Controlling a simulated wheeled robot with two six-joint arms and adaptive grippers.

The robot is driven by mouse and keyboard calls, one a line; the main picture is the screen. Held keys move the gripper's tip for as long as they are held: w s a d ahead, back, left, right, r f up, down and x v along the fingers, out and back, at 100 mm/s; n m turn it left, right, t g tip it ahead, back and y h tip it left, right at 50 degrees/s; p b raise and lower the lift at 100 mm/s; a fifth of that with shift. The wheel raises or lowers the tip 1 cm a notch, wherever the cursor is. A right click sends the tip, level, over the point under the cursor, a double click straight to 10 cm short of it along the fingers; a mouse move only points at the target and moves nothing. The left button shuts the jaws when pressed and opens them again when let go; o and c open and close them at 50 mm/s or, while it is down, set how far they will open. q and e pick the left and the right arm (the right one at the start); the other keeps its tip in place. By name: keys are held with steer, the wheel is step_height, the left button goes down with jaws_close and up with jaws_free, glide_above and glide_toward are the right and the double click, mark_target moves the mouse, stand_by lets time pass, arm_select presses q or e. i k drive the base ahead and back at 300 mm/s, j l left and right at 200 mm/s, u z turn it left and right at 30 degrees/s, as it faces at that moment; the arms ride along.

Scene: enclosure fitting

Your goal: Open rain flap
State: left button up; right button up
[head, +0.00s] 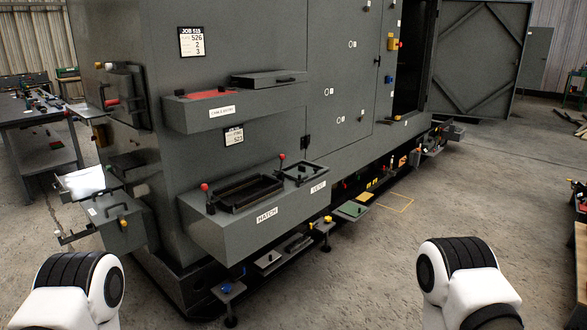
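The large grey enclosure (255,30) stands in front of me. No part carries a label that I can read as rain flap, so I cannot tell which one it is. An upper box (285,103) juts from the enclosure, with a red patch (209,94) and a flat dark lid (265,77) on top. A lower box (245,232) labelled HATCH holds a dark rectangular frame (243,191) and a smaller frame (300,172). Levers with red knobs (204,187) stand there. Only my white and black arm links show at the bottom; both grippers are out of view.
A grey box with a handle (119,222) juts out at the left corner. Small pedestals (229,291) stand low before the enclosure. A workbench (45,135) is at the far left. A large door (480,55) stands open at the back right. The concrete floor (380,255) is clear in the middle.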

mark_target(262, 79)
steer(key=i+l+z, duration=0.2)
steer(key=i+z, duration=0.25)
steer(key=i, duration=0.15)
steer(key=i+z, duration=0.4)
steer(key=i, duration=0.15)
